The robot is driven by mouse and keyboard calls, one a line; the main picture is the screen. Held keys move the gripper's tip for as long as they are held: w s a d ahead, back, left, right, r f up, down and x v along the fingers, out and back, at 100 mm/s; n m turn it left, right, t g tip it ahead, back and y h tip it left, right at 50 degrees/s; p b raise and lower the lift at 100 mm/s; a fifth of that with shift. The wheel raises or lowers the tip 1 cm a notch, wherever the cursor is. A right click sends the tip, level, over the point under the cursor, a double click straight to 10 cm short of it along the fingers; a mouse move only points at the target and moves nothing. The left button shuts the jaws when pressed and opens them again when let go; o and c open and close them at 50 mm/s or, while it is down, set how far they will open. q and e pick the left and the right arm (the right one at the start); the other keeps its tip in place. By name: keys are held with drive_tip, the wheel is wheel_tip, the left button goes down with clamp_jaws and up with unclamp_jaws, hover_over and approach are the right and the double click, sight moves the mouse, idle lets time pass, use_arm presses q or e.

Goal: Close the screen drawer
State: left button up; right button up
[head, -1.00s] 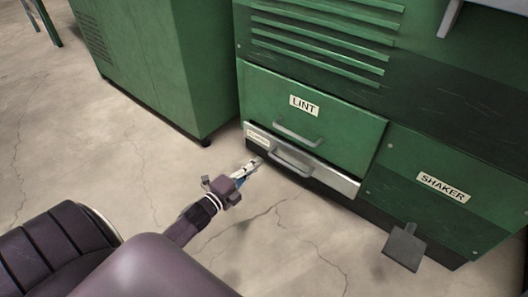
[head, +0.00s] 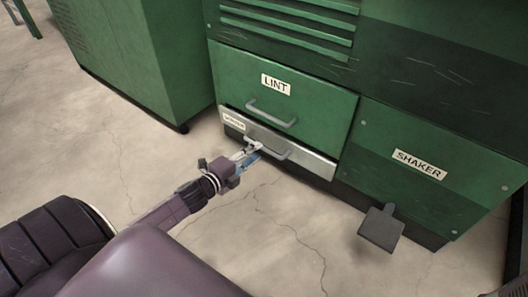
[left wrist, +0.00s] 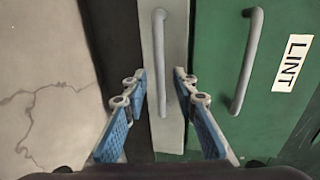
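The screen drawer (head: 310,161) has a pale metal front, low on the green machine under the LINT panel. Its top edge stands a little out from the panel above, with a narrow dark gap between them. Its small label is at the left end. Its grey bar handle (left wrist: 160,60) runs up between my fingers in the left wrist view. My left gripper (head: 254,151) is open in front of the drawer, at the left part of the handle. In the left wrist view the blue-padded fingers (left wrist: 158,88) stand apart with nothing gripped; contact cannot be told. My right gripper is not in view.
The LINT panel (head: 317,103) with its own handle is just above. A SHAKER panel (head: 455,165) is to the right, with a grey pedal (head: 381,228) sticking out low. A green cabinet (head: 135,60) stands at the left. The cracked concrete floor (head: 270,225) in front is clear.

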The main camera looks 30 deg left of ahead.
use_arm(q)
drive_tip(key=b+x, duration=0.2)
drive_tip(key=x, duration=0.2)
drive_tip(key=shift+w+f, duration=0.15)
drive_tip(key=shift+w, duration=0.15)
clamp_jaws()
